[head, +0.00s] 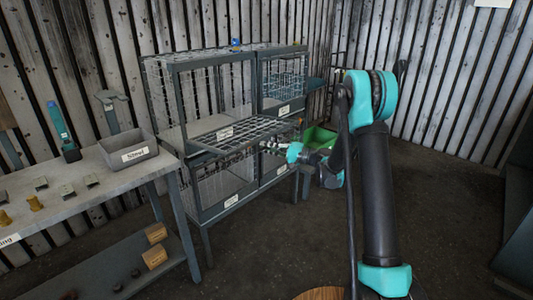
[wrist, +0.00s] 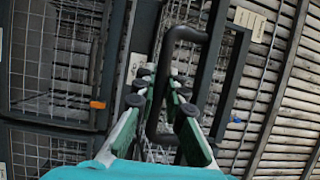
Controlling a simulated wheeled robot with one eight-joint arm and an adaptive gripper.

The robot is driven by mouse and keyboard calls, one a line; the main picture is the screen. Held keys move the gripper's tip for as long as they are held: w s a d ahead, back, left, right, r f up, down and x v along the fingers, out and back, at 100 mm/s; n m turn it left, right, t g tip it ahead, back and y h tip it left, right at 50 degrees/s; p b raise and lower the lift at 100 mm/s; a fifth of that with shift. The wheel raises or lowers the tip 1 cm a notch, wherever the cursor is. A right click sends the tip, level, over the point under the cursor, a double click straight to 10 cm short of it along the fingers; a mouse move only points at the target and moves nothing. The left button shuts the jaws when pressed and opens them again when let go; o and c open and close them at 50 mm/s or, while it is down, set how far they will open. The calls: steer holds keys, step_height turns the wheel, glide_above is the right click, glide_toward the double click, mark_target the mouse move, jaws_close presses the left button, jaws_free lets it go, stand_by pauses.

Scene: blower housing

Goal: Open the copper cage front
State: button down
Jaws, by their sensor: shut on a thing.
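A rack holds several wire cages in two rows. The upper left cage has its mesh front (head: 228,134) swung down and outward, nearly flat, leaving the cage open. The label texts are too small to read, so I cannot tell by name which cage is copper. My gripper (head: 279,147) is at the right outer end of this lowered front, partly hidden by my arm. In the wrist view my gripper (wrist: 160,80) is shut on a dark bent handle (wrist: 187,33), with its fingers on either side of the handle's long bar. The handle is fixed to a dark frame (wrist: 231,85).
The upper right cage (head: 283,85) has its front shut. Lower cages (head: 225,185) sit beneath the lowered front. A green bin (head: 319,138) stands right of the rack. A workbench (head: 95,180) with a grey tray (head: 128,151) stands at left.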

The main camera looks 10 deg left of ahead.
steer(key=shift+r+h, duration=0.4)
steer(key=shift+r, duration=0.45)
steer(key=c, duration=1.6)
jaws_free()
steer(key=shift+d, duration=0.15)
steer(key=v, duration=1.1)
steer(key=shift+s+d, duration=0.1)
steer(key=shift+d, duration=0.3)
